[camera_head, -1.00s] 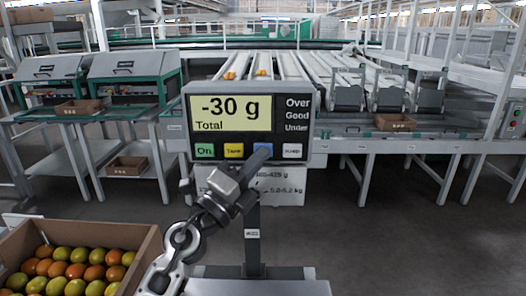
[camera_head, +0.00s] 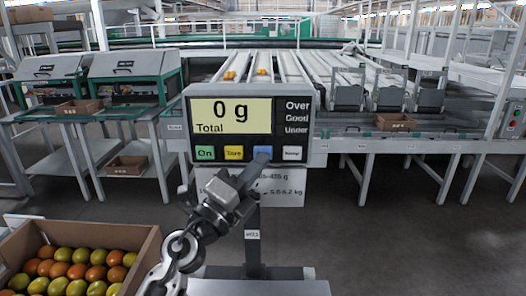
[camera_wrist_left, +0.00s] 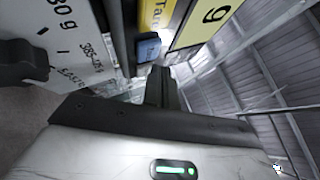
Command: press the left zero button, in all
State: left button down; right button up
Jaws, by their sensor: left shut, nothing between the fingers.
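The scale display unit (camera_head: 300,146) stands upright in front of me and its screen (camera_head: 232,114) reads 0 g, Total. Below the screen are a green On button (camera_head: 205,153), a yellow Tare button (camera_head: 233,153), a blue button (camera_head: 258,149) and a white button (camera_head: 292,153). My left gripper (camera_head: 260,160) is shut and empty, its tips in front of the lower part of the blue button. The left wrist view shows the blue button (camera_wrist_left: 148,47) just beyond the fingertips (camera_wrist_left: 160,72). I cannot tell whether they touch. The blue button's label is hidden or unreadable.
A cardboard box of tomatoes (camera_head: 140,242) is at the lower left. A printed white card (camera_head: 285,187) hangs under the display. Sorting conveyors (camera_head: 350,140) stand behind.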

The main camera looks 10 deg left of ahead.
pick_arm(q)
jog(key=s, duration=0.2)
jog(key=s+d+p, duration=0.1)
jog(key=s, duration=0.2)
jog(key=shift+p, duration=0.3)
pick_arm(e)
jog(key=shift+r, duration=0.85)
pick_arm(q)
jog(key=shift+w, duration=0.1)
